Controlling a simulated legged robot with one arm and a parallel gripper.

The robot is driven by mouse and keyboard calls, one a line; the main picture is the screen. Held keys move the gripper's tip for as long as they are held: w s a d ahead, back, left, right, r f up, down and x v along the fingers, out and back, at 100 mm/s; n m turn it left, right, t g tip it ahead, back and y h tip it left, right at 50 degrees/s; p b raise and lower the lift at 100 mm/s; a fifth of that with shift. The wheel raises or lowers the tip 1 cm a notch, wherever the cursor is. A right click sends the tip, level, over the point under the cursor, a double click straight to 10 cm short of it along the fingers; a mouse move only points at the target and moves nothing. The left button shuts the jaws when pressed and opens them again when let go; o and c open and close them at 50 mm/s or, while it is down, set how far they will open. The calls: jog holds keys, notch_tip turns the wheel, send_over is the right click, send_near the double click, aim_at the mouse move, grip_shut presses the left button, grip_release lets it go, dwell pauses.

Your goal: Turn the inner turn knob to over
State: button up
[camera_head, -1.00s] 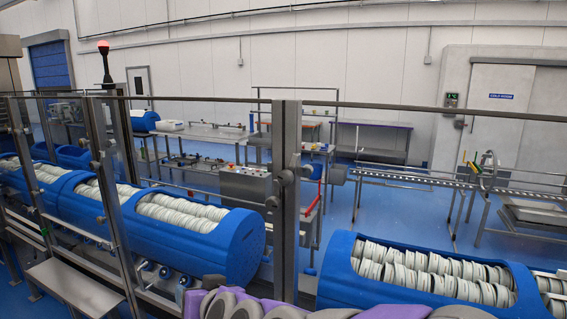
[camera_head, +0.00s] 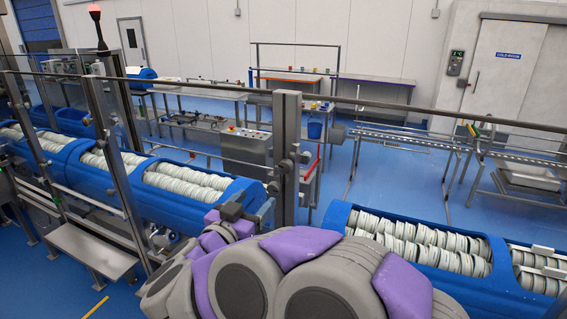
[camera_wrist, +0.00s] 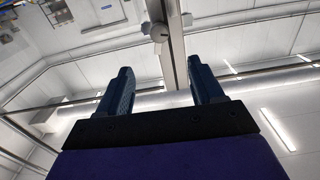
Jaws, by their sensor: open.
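Round grey turn knobs sit on the grey metal post of the glass guard. In the head view one knob (camera_head: 273,187) is low on the post's left side and another (camera_head: 303,157) is on its right side. I cannot tell which is the inner one. The wrist view shows the post (camera_wrist: 170,50) with a pale round knob (camera_wrist: 159,33) beyond my fingertips. My gripper (camera_wrist: 160,72) is open, its two dark fingers apart with nothing between them. In the head view my gripper (camera_head: 264,208) is partly hidden by my arm, just left of the post's lower part.
Glass guard panels with a top rail (camera_head: 420,112) run across the front. Behind them are blue tub carriers (camera_head: 335,215) filled with white discs and a control box (camera_head: 245,150). A metal step (camera_head: 92,250) stands at the lower left.

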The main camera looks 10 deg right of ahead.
aim_at(284, 169)
jog(key=x, duration=1.7)
jog(key=shift+w+d+f, duration=0.1)
jog(key=shift+w+d, duration=0.05)
jog(key=shift+d, duration=0.05)
jog(key=shift+c, duration=0.5)
jog(key=c, duration=0.9)
jog(key=shift+c, duration=0.2)
